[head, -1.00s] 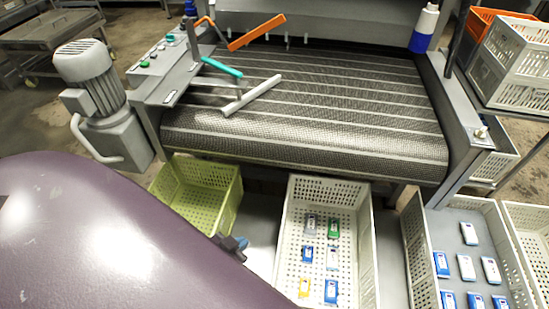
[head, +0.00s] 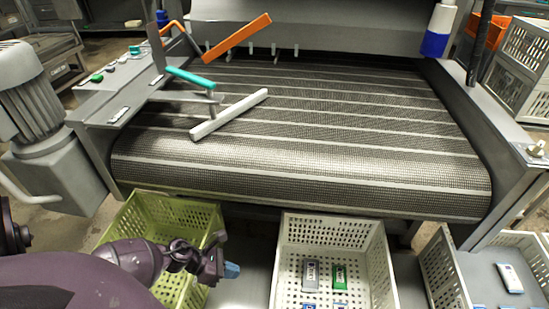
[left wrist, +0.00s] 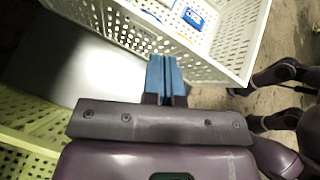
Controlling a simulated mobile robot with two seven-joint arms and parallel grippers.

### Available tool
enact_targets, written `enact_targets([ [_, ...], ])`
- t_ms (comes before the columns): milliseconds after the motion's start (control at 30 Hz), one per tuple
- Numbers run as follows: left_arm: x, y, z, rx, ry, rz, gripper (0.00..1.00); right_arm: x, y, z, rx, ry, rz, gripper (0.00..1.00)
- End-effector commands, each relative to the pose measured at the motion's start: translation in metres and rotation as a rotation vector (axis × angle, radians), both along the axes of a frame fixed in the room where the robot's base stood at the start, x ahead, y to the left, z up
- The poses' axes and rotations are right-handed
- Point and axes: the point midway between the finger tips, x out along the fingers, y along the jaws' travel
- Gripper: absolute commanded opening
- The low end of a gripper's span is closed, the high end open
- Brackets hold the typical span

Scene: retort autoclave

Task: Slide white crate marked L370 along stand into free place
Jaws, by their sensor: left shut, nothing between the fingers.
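A white perforated crate (head: 330,232) with several small packs in it stands below the belt's front edge, on a grey stand (head: 240,291). No L370 marking can be read on it. Bare stand shows between it and a green crate (head: 190,207) to its left. My left gripper (head: 232,270) is shut and empty over this gap, close to the white crate's left side. In the left wrist view its blue fingers (left wrist: 165,76) are together and point at the white crate's wall (left wrist: 215,72); contact cannot be told.
Another white crate (head: 440,272) stands to the right, with bare stand between it and the middle crate. The mesh conveyor belt (head: 300,130) lies behind, with a loose-looking white bar (head: 228,114) over it. A grey motor (head: 35,100) stands at the left.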

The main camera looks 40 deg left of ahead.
Motion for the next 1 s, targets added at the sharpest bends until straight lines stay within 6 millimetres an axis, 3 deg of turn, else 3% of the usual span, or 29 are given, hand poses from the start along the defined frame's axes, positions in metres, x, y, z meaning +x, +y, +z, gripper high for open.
enact_targets([
  [33,-0.005,0.009,-0.023,0.069,0.004,-0.091,0.00,-0.004,0.001,-0.011,-0.003,0.020,0.006,0.53],
  [100,-0.002,0.018,-0.035,0.149,-0.018,-0.200,0.00,-0.003,0.001,-0.013,-0.006,0.019,0.012,0.53],
  [367,0.005,0.028,-0.049,0.252,-0.054,-0.356,0.00,0.000,0.002,-0.013,-0.008,0.007,0.018,0.53],
  [900,0.037,-0.024,-0.113,0.246,-0.050,-0.351,0.00,-0.002,-0.002,-0.018,0.031,-0.065,-0.007,0.53],
  [1000,0.047,-0.035,-0.116,0.248,-0.056,-0.352,0.00,0.000,-0.002,-0.015,0.036,-0.087,-0.009,0.53],
])
